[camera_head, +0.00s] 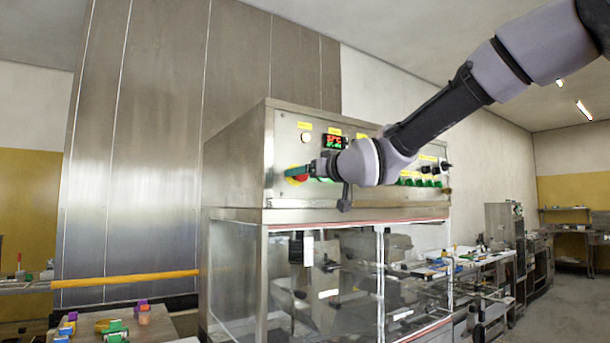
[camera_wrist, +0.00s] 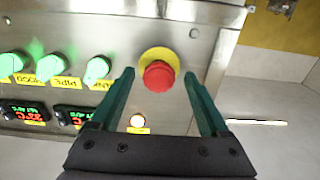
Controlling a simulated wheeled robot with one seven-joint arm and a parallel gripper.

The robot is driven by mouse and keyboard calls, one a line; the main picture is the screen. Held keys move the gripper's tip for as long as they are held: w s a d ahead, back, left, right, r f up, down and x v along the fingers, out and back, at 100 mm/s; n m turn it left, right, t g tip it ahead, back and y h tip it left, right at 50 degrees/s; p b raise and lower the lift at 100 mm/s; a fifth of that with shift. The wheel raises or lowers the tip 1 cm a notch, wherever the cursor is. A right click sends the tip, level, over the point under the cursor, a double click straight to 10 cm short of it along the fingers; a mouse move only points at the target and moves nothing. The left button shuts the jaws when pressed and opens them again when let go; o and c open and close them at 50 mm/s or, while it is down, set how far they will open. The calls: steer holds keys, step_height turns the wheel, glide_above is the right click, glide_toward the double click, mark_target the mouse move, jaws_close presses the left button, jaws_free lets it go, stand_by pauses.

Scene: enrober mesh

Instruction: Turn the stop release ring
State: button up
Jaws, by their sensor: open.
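The stop release ring is part of the red stop button (camera_wrist: 158,76), which sits on a round yellow plate (camera_wrist: 160,56) on the steel control panel. In the head view the red button (camera_head: 300,177) shows at the panel's left end, partly covered by my gripper (camera_head: 297,171). In the wrist view my gripper (camera_wrist: 164,92) is open, with one green finger on each side of the button. There is a visible gap between each finger and the button in that view. I cannot tell a separate ring from the button, nor how far the fingertips are from the panel.
The panel also carries a lit indicator (camera_wrist: 137,121), green lit knobs (camera_wrist: 97,69) and red digital displays (camera_wrist: 77,116) close to my fingers. Below the panel is a glass-sided enclosure (camera_head: 340,285). A table with small coloured items (camera_head: 115,328) stands at the lower left.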

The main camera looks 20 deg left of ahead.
steer(key=shift+w+a, duration=0.1)
steer(key=shift+w, duration=0.05)
jaws_close()
steer(key=shift+m, duration=3.7)
